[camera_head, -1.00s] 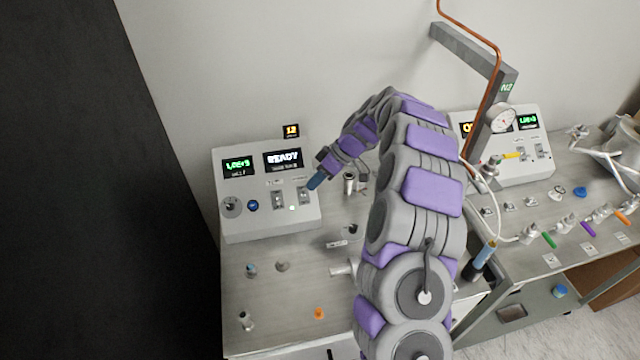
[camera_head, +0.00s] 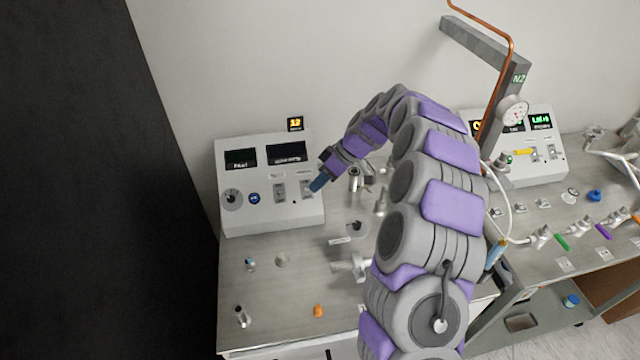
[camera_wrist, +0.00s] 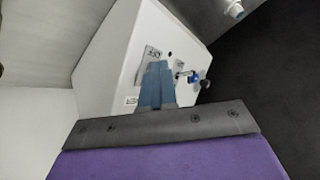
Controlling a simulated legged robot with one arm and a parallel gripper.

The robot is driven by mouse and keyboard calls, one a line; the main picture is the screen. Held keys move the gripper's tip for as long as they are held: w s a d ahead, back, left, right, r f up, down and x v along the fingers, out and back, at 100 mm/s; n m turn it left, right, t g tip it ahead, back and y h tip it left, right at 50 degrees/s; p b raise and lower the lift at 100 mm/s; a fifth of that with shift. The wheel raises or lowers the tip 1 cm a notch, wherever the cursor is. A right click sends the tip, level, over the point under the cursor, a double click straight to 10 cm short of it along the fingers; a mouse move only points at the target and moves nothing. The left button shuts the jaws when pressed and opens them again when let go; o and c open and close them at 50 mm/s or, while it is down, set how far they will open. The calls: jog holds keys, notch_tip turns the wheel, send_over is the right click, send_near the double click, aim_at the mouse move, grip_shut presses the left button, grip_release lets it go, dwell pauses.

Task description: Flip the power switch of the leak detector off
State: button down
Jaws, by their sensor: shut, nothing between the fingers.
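The leak detector (camera_head: 262,215) is a white console with a sloped front at the left of the bench. Its two screens (camera_head: 286,153) are dark. Two rocker switches sit low on its front: one (camera_head: 280,193) is clear to see, and the right one (camera_head: 306,188) is partly behind my fingertips. My gripper (camera_head: 317,184) is shut and empty, its blue fingers at the right switch; I cannot tell whether they touch it. In the wrist view the shut fingers (camera_wrist: 157,84) lie over the console front (camera_wrist: 118,75) and hide part of it.
A small amber display (camera_head: 295,124) stands behind the console. A blue button (camera_head: 254,198) and a round knob (camera_head: 232,199) are on its left. Metal fittings and an orange cap (camera_head: 318,311) lie on the bench. A second console (camera_head: 525,165) stands at the right.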

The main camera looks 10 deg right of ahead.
jog(key=shift+s+a+f, duration=0.15)
jog(key=shift+s, duration=0.05)
jog(key=shift+a, duration=0.15)
jog(key=shift+s, duration=0.1)
jog(key=shift+s+d+r+b, duration=0.2)
jog(key=shift+s+d+b, duration=0.05)
jog(key=shift+s+b, duration=0.3)
jog(key=shift+s+a+r, duration=0.1)
jog(key=shift+s, duration=0.05)
